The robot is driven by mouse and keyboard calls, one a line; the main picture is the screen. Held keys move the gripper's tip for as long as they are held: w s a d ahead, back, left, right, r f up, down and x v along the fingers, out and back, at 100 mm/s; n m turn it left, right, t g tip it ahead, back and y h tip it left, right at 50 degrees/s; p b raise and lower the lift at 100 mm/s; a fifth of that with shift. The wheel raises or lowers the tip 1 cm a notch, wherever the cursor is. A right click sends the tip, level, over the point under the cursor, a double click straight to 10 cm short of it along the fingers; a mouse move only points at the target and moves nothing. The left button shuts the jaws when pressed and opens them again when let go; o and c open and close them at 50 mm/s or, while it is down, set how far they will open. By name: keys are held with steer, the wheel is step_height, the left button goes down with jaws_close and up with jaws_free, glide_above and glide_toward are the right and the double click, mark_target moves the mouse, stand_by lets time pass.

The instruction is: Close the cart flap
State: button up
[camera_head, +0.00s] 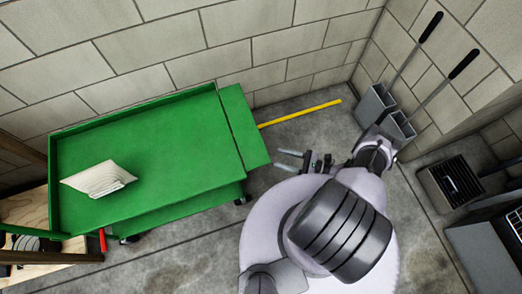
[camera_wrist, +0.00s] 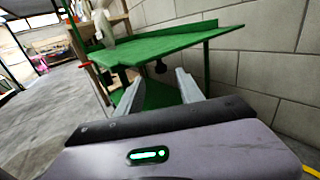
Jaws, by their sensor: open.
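The green cart (camera_head: 150,135) stands against the block wall, at left in the head view. Its flap (camera_head: 243,125) is a green panel at the cart's right end, past a narrow seam. It sticks out roughly level with the top tray. In the wrist view the flap (camera_wrist: 185,42) shows edge-on above and ahead of the fingers. My gripper (camera_head: 285,160) is open and empty, just right of the flap in the head view. In the wrist view my gripper (camera_wrist: 160,77) points at the space below the flap, apart from it.
A white stack of filters (camera_head: 100,178) lies on the cart's top. A yellow pole (camera_head: 300,114) lies on the floor behind my gripper. Grey dustpans with long handles (camera_head: 376,105) stand in the corner. Floor left of the cart is open in the wrist view.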

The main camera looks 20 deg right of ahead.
mark_target(260, 153)
steer(key=x, duration=0.9)
steer(key=shift+w+a+b, duration=0.15)
steer(key=shift+a+b, duration=0.05)
steer(key=shift+b, duration=0.15)
jaws_close()
stand_by(0.9)
